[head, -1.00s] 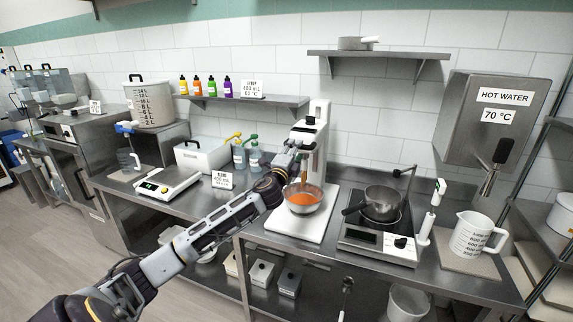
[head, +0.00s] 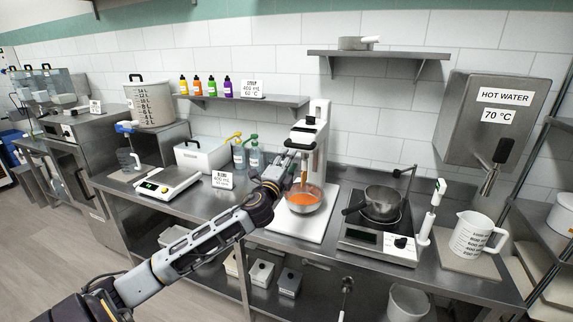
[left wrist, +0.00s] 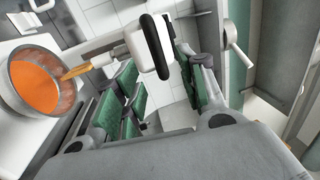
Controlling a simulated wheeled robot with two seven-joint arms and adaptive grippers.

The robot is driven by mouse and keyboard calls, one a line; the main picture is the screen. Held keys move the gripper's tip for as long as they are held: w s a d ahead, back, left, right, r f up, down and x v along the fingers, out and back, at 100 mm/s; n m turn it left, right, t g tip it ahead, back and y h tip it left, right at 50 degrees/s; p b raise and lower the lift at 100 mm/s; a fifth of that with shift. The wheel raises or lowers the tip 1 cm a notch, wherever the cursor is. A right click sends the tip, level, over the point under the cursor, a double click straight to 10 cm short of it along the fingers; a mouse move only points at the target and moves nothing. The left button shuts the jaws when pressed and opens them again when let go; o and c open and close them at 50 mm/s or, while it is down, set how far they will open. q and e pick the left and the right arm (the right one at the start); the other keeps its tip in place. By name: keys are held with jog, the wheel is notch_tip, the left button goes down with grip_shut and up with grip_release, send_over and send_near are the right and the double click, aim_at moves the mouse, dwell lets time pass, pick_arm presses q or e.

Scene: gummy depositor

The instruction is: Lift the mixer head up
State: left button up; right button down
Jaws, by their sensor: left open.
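The white mixer (head: 318,140) stands on the counter, its head with a dark front part (head: 303,144) over a metal bowl of orange mix (head: 303,199). The head appears lowered, with a tan beater (head: 303,178) reaching down into the bowl. My left gripper (head: 287,164) is beside the front left of the head. In the left wrist view my gripper (left wrist: 160,88) is open, its green-padded fingers apart. The white mixer head with a black rim (left wrist: 150,45) lies just beyond the fingertips; contact cannot be told. The bowl (left wrist: 38,78) shows at left. My right gripper is out of view.
A hot plate (head: 378,240) with a dark pan (head: 381,203) stands right of the mixer. A scale (head: 167,183), a white bin (head: 202,156) and pump bottles (head: 247,157) are to the left. A wall shelf (head: 245,99) with colored bottles hangs behind.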

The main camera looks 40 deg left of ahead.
pick_arm(q)
jog(key=shift+s+d+f, duration=0.1)
jog(key=shift+s, duration=0.45)
dwell(0.4)
